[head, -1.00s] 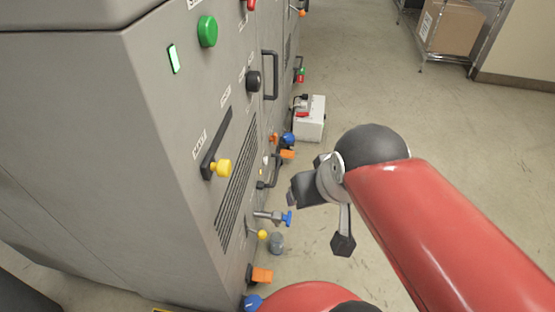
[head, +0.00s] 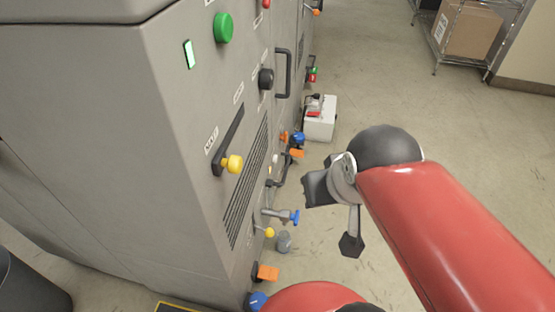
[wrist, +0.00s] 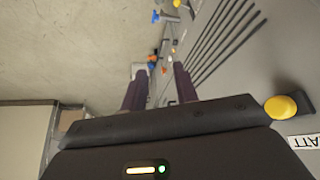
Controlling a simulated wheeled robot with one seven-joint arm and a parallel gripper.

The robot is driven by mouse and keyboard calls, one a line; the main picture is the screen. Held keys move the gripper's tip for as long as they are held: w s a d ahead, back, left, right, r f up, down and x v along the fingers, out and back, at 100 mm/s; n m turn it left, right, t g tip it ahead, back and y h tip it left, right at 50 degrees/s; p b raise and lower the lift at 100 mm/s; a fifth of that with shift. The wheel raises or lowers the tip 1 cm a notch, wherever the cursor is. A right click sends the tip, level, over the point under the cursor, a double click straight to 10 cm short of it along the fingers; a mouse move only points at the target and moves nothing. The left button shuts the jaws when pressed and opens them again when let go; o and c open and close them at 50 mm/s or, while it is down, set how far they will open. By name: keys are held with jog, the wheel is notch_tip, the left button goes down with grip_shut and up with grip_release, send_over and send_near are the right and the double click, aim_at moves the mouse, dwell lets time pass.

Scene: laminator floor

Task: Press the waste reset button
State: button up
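The grey machine (head: 180,150) fills the left of the head view. Its face carries a green button (head: 223,27), a black round knob or button (head: 266,79) and a red button (head: 266,3) at the top edge. Their labels are too small to read, so I cannot tell which control is the waste reset. My gripper (wrist: 160,88) has its two dark fingers apart and nothing between them in the wrist view. In the head view its end is right of the machine face, clear of the buttons.
A yellow knob (head: 234,164) on a black lever sticks out; it also shows in the wrist view (wrist: 281,107). A black handle (head: 283,73), blue tap (head: 294,217) and orange fittings (head: 267,272) protrude. A white box (head: 320,122) stands beside the machine.

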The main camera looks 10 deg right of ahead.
grip_shut()
dwell(1.2)
